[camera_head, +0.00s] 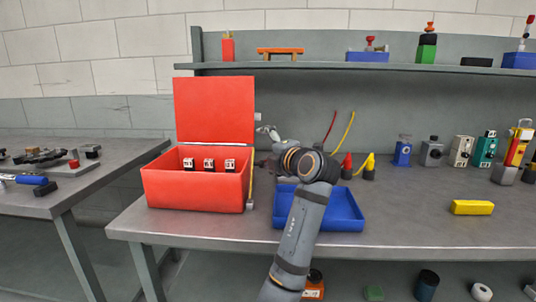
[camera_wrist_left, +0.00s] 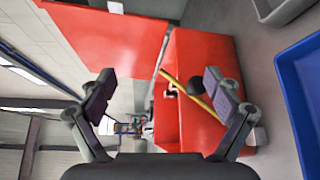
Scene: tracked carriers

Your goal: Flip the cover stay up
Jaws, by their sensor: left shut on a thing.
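A red box (camera_head: 192,190) stands on the table, and its red cover (camera_head: 213,110) is raised behind it. The yellow cover stay (camera_head: 250,186) is a thin rod at the box's right side. In the left wrist view the stay (camera_wrist_left: 207,105) slants down beside the box, with a dark round knob by it. My left gripper (camera_head: 268,130) is at the cover's right edge, above the stay's upper part. My right gripper is out of view.
Several labelled blocks (camera_head: 208,163) are in the box. A blue tray (camera_head: 345,209) lies right of it, partly behind my left arm. Red and yellow cone-shaped items (camera_head: 347,166) stand behind the tray. A shelf (camera_head: 330,67) runs above. The table's front right is mostly clear.

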